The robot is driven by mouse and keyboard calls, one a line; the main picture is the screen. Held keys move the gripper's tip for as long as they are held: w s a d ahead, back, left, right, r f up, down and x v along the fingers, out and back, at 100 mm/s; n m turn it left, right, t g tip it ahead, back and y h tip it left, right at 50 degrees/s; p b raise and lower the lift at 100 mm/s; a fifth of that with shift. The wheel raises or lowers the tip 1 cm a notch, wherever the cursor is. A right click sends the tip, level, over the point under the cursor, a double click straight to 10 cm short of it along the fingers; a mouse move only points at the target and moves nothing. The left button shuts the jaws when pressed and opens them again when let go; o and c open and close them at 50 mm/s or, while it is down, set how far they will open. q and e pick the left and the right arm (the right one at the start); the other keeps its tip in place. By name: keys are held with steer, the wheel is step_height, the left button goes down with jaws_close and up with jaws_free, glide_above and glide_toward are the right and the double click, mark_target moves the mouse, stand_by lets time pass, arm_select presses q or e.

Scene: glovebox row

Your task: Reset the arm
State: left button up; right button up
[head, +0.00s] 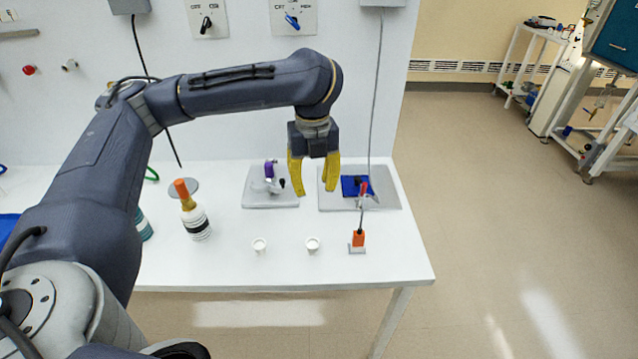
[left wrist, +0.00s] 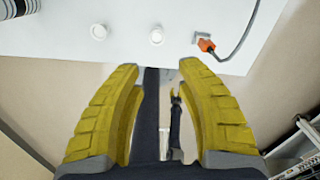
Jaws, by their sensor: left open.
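My left arm (head: 240,88) comes in from the left and bends down over the white table. My left gripper (head: 314,178) has yellow fingers that stand apart with nothing between them. It hangs above the table near the two grey trays. In the left wrist view the open fingers (left wrist: 160,105) point toward the table's front edge, and my own dark arm parts show between them. My right gripper is not in view.
Left tray (head: 255,200) holds a purple-topped item; right tray (head: 390,201) holds a blue block (head: 350,186). Nearer stand two white cups (head: 260,245) (head: 313,244), an orange plug (head: 358,239) with a cable, and a striped bottle (head: 197,222). The front right tabletop is clear.

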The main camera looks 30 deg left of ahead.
arm_select(q)
steer(key=shift+s+d+r, duration=0.2)
steer(key=shift+s, duration=0.25)
steer(key=shift+f, duration=0.1)
